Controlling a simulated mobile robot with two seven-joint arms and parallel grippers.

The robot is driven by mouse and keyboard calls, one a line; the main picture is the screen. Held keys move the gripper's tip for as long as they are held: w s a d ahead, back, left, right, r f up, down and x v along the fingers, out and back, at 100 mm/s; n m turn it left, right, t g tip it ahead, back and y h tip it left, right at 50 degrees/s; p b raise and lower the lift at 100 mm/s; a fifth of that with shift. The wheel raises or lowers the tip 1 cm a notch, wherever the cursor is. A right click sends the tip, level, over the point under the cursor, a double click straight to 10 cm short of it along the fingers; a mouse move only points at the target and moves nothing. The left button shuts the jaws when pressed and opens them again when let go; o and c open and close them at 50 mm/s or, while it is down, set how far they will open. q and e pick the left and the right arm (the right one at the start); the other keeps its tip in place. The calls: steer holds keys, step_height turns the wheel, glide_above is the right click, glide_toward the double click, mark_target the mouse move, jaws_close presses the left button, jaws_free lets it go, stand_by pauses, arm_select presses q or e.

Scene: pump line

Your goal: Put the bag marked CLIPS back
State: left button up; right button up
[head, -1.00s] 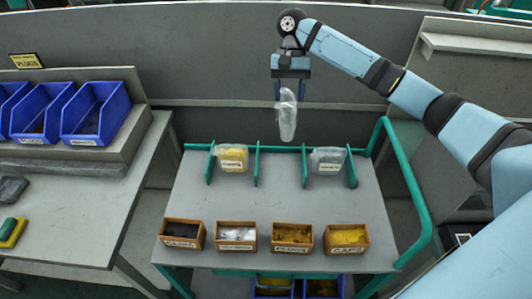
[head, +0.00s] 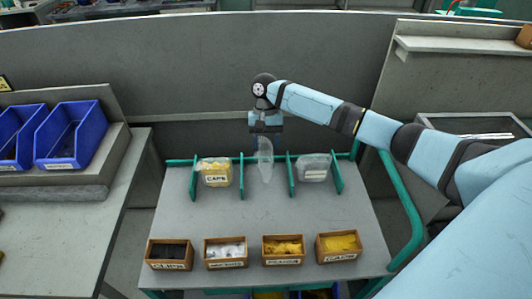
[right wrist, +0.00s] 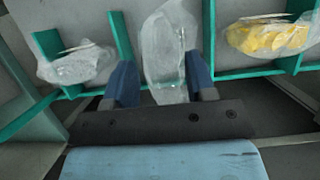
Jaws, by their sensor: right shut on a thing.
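My right gripper (head: 265,138) is shut on a clear plastic bag (head: 264,165) and points down over the back of the trolley. The bag hangs upright between the two middle green dividers, level with the bags beside it; I cannot tell if it touches the trolley top. No marking on it is readable. In the right wrist view the held bag (right wrist: 165,55) sits between the blue fingers (right wrist: 160,85). A bag marked CAPS (head: 216,173) with yellow contents stands left, and a clear bag (head: 313,168) with an unreadable label stands right. My left gripper is out of view.
Several labelled wooden boxes line the front of the trolley (head: 262,212): dark parts (head: 169,254), white parts (head: 226,252), and yellow parts in the two right ones (head: 283,250). Blue bins (head: 72,135) stand on the left bench. A green handle (head: 402,205) runs along the trolley's right.

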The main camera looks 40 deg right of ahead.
step_height(320, 180, down, 4)
steer(key=shift+f, duration=0.15)
stand_by(0.3)
steer(key=o, duration=0.9)
steer(key=shift+f, duration=0.1)
